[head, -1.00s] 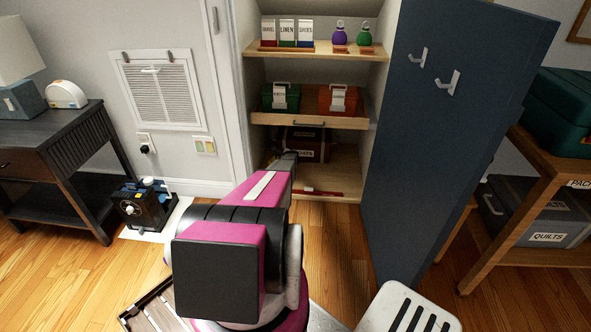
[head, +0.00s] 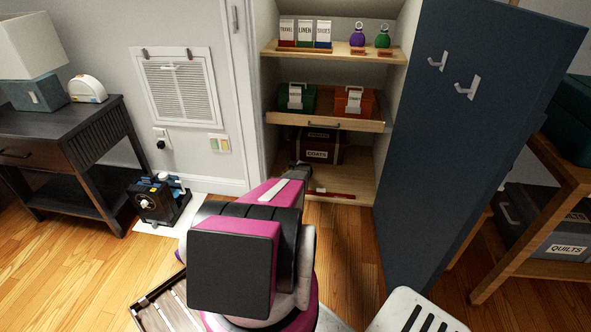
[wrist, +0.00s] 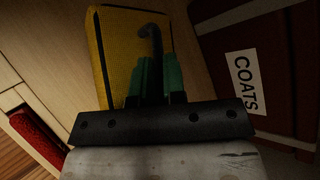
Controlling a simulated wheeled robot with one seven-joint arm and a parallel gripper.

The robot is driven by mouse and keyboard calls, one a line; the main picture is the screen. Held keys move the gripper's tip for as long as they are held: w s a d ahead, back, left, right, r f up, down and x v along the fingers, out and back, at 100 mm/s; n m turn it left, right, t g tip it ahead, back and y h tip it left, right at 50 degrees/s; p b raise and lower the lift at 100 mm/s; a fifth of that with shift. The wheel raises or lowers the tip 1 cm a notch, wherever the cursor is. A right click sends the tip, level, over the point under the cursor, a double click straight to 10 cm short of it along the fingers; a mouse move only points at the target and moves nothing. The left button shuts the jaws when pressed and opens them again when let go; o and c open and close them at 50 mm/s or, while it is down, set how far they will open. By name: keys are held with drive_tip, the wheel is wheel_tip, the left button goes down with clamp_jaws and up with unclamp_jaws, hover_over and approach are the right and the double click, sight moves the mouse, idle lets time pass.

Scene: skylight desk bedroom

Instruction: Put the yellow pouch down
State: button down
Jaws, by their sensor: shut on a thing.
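The yellow pouch (wrist: 115,50) shows in the wrist view, with dark edging and a dark curved loop at its middle. My gripper (wrist: 158,85) is shut on it at the loop, with green parts at the fingertips. The pouch is at the closet's bottom shelf, left of the dark red box labelled COATS (wrist: 243,80). I cannot tell whether the pouch rests on the shelf or hangs just above it. In the head view my arm reaches into the bottom of the closet and hides the pouch. The COATS box also shows there (head: 325,148).
A red item (wrist: 35,135) lies near the bottom shelf's front edge (head: 340,198). A pull-out shelf (head: 340,124) with green and orange boxes is above my arm. The open blue door (head: 465,140) bounds the right. The closet's left wall is close to my arm.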

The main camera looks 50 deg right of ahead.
drive_tip(key=c, duration=1.2)
unclamp_jaws()
drive_tip(key=shift+f, duration=0.1)
drive_tip(key=v, duration=1.2)
